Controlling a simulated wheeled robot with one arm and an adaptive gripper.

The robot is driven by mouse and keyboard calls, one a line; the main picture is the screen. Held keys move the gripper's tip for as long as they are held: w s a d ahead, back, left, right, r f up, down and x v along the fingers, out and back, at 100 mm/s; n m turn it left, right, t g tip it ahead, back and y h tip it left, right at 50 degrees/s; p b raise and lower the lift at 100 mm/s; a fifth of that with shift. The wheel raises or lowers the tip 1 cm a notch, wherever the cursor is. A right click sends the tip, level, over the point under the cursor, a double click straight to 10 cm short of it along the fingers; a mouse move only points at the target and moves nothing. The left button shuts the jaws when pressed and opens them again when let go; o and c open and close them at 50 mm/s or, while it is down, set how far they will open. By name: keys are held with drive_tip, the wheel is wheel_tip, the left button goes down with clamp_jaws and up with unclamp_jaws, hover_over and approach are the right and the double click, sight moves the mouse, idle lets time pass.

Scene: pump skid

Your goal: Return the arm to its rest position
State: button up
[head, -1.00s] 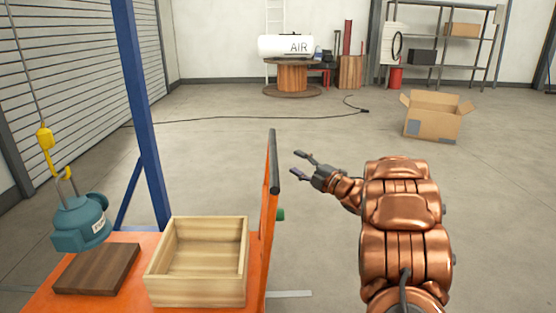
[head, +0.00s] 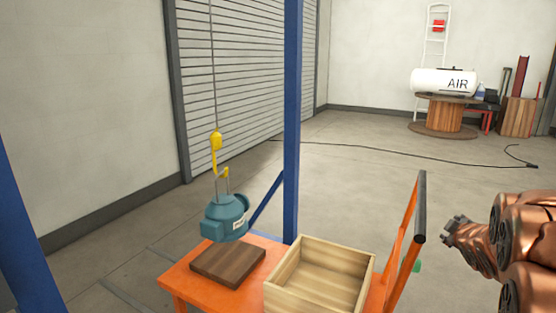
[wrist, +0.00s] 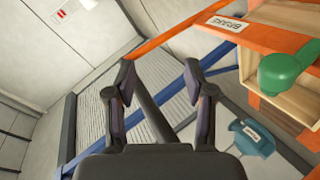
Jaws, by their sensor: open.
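My gripper (wrist: 160,76) is open and empty in the wrist view, its two dark fingers apart with nothing between them. In the head view my copper arm (head: 525,245) is at the right edge, to the right of the orange cart (head: 180,285).
A teal pump (head: 224,217) hangs from a yellow hook (head: 215,142) above a dark wooden board (head: 228,264). An open wooden box (head: 318,285) sits on the cart. A blue post (head: 292,110) stands behind. Open floor with a cable (head: 400,152) lies beyond.

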drive_tip(key=s+a+f+m+g+y, duration=0.25)
drive_tip(key=s+a+g, duration=0.25)
drive_tip(key=s+a, duration=0.75)
drive_tip(key=s+a+f+m+g+y, duration=0.1)
drive_tip(key=s+a+f+m+g, duration=0.35)
drive_tip(key=s, duration=1.35)
drive_tip(key=s+a+f+m+g+y, duration=0.15)
drive_tip(key=s+a+g, duration=0.45)
drive_tip(key=s+a, duration=0.75)
wheel_tip(320, 180, up, 17)
drive_tip(key=d+t+p, duration=0.1)
drive_tip(key=p, duration=1.5)
drive_tip(key=shift+d, duration=0.2)
drive_tip(key=shift+w+f, duration=0.1)
drive_tip(key=shift+c, duration=0.5)
